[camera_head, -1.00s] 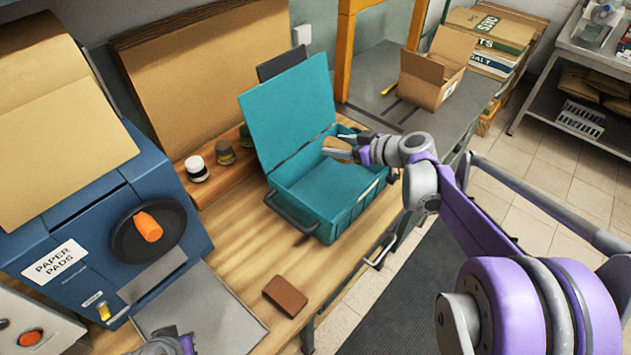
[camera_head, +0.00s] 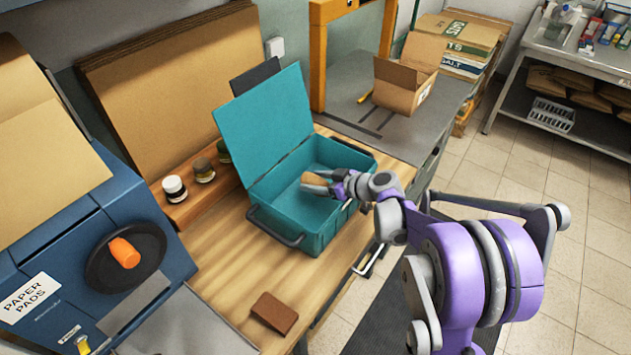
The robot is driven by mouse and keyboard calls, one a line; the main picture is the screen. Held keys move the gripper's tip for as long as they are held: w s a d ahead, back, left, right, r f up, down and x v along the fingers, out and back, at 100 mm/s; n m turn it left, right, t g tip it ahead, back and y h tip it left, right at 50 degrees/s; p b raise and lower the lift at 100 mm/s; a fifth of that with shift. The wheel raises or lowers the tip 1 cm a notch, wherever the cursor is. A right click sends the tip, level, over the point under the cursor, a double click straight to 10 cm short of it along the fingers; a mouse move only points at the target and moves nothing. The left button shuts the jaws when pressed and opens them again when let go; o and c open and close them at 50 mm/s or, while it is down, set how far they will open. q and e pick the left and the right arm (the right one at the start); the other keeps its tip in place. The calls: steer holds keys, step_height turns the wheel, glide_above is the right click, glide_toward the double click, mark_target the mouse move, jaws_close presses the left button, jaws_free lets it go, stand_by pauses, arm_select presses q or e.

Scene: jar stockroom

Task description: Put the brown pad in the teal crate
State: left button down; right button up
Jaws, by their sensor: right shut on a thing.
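The teal crate (camera_head: 318,238) stands on the wooden bench with its lid tilted up and open at the back left. My right gripper (camera_head: 328,182) is over the crate's open inside, shut on a light brown pad (camera_head: 314,184). The pad shows against the crate's interior; I cannot tell whether it touches the floor of the crate. A darker brown flat block (camera_head: 274,312) lies on the bench in front of the crate, apart from it. My left gripper is not in view.
A blue machine (camera_head: 130,190) labelled for paper pads stands at the left. Several small jars (camera_head: 203,170) sit on a wooden ledge left of the crate. An open cardboard box (camera_head: 402,88) is on the grey table behind. Bare bench lies around the dark block.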

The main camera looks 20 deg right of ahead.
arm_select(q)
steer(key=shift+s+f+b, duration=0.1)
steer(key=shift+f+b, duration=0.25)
arm_select(e)
steer(key=shift+f, duration=0.45)
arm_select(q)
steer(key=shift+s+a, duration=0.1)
arm_select(e)
steer(key=shift+s+a+f, duration=0.1)
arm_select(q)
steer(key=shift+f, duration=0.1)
arm_select(e)
steer(key=o, duration=1.3)
steer(key=shift+f, duration=0.1)
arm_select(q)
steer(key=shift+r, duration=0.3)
arm_select(e)
steer(key=shift+r, duration=0.35)
arm_select(q)
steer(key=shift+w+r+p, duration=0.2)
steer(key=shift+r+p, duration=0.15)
steer(key=shift+p, duration=0.15)
arm_select(e)
steer(key=v, duration=1.2)
steer(key=shift+r, duration=0.4)
